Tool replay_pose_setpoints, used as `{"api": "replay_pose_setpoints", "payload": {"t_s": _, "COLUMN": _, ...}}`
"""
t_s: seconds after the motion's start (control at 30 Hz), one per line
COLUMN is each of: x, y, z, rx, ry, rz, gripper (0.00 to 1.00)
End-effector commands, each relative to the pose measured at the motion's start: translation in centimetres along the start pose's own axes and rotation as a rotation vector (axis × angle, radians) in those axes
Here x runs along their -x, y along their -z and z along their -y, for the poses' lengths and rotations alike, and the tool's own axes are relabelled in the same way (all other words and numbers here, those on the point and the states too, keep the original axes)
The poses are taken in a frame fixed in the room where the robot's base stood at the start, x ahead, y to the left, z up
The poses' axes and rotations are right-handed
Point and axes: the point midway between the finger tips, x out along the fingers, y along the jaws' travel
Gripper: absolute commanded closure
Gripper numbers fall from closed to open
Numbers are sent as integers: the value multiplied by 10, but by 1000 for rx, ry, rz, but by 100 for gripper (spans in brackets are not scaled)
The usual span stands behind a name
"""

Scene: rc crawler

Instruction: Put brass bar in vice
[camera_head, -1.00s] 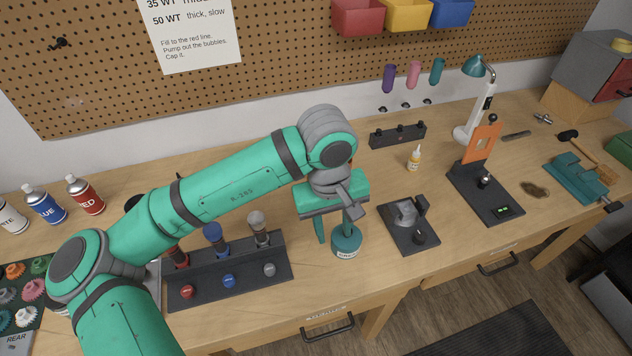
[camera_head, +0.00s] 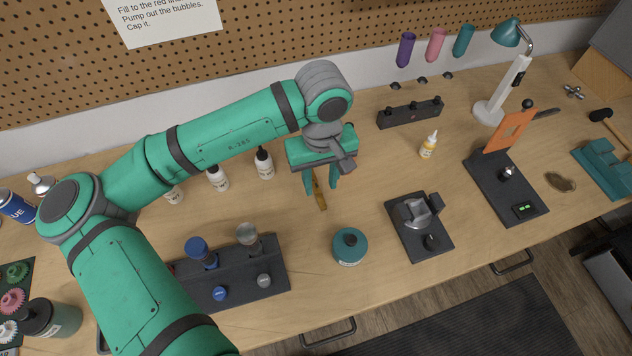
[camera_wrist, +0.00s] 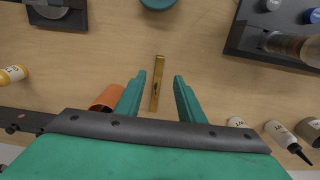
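The brass bar (camera_head: 321,202) lies flat on the bench, partly hidden by my gripper (camera_head: 321,189) in the head view. In the wrist view the slim brass bar (camera_wrist: 157,85) shows whole between my gripper's (camera_wrist: 160,77) two teal fingers, nearer the left one. The fingers are open and point down, with visible gaps on both sides of the bar. How high they are above the bench is hard to tell.
A teal round pot (camera_head: 350,246) and a black rack (camera_head: 230,275) stand in front. Several white dropper bottles (camera_head: 264,163) stand left. A black-based fixture (camera_head: 419,226), yellow-labelled bottle (camera_head: 429,145) and orange-plate stand (camera_head: 508,132) lie rightward. An orange object (camera_wrist: 108,97) is beside the left finger.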

Motion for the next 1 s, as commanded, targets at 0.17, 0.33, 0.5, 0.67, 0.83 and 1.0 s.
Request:
{"api": "replay_pose_setpoints", "payload": {"t_s": 0.17, "x": -12, "y": -1, "z": 0, "rx": 0, "ry": -1, "rz": 1, "gripper": 65}}
{"api": "replay_pose_setpoints", "payload": {"t_s": 0.33, "x": -29, "y": -3, "z": -1, "rx": -1, "ry": 1, "rz": 2, "gripper": 65}}
{"api": "replay_pose_setpoints", "payload": {"t_s": 0.5, "x": -52, "y": -5, "z": -2, "rx": -1, "ry": 1, "rz": 2, "gripper": 65}}
{"api": "replay_pose_setpoints", "payload": {"t_s": 0.67, "x": -63, "y": -5, "z": -2, "rx": -1, "ry": 0, "rz": 1, "gripper": 65}}
{"api": "replay_pose_setpoints", "payload": {"t_s": 0.83, "x": -64, "y": -5, "z": -3, "rx": -2, "ry": -1, "rz": 1, "gripper": 65}}
{"api": "replay_pose_setpoints", "payload": {"t_s": 1.0, "x": -63, "y": -5, "z": -3, "rx": -2, "ry": 0, "rz": 1, "gripper": 94}}
